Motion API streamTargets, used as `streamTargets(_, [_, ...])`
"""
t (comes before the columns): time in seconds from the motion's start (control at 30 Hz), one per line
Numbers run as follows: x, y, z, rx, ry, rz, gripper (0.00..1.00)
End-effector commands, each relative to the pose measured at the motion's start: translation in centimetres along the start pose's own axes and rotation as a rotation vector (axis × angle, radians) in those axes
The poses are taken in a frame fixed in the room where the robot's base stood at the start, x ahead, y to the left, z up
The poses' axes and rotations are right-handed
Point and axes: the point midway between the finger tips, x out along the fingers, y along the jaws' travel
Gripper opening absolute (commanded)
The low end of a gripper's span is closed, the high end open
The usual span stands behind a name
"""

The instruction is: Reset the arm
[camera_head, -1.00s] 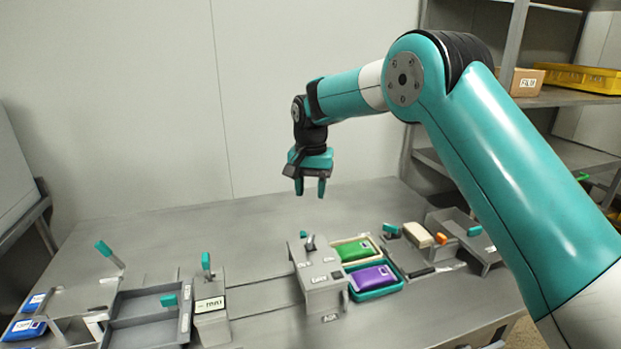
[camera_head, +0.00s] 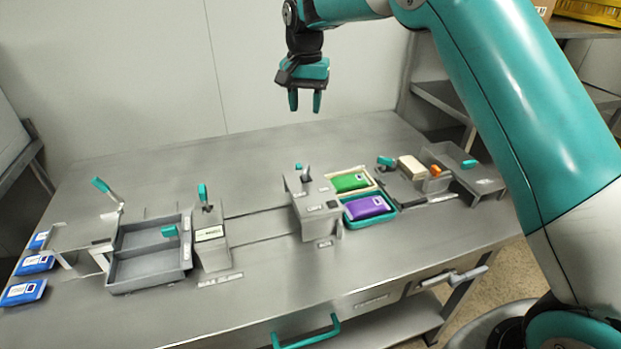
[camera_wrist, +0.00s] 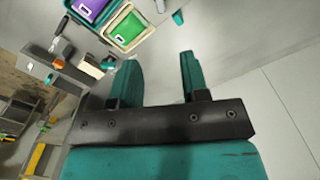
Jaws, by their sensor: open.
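My gripper (camera_head: 305,101) hangs above the back of the metal table (camera_head: 270,160), its fingers pointing down. The fingers are apart with nothing between them. In the wrist view my gripper (camera_wrist: 160,80) also shows empty. It is clear of the tabletop and touches nothing. My arm reaches in from the right side of the head view, bent at the elbow, whose top is cut off by the upper edge.
A green pouch (camera_head: 351,182) and a purple pouch (camera_head: 366,207) lie in trays right of centre. A grey divided tray (camera_head: 150,274) and several blue pouches (camera_head: 22,292) are at left. Shelves (camera_head: 440,97) stand at back right. The table's back is clear.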

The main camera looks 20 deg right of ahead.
Motion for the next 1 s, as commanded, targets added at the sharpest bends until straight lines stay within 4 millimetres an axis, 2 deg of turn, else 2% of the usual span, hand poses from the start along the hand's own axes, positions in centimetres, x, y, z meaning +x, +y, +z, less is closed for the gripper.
streamTargets(0.33, [-0.2, 0.0, 0.2, -0.008, 0.001, -0.002, 0.41])
streamTargets(0.47, [-1.7, 0.6, 2.3, -0.096, 0.003, -0.02, 0.41])
streamTargets(0.57, [-3.6, 1.8, 6.2, -0.242, 0.006, -0.052, 0.41])
streamTargets(0.7, [-5.6, 4.4, 13.9, -0.501, 0.01, -0.124, 0.41])
streamTargets(0.9, [-5.8, 9.5, 26.0, -0.84, 0.014, -0.249, 0.41])
streamTargets(1.0, [-5.0, 11.8, 30.9, -0.966, 0.018, -0.308, 0.41])
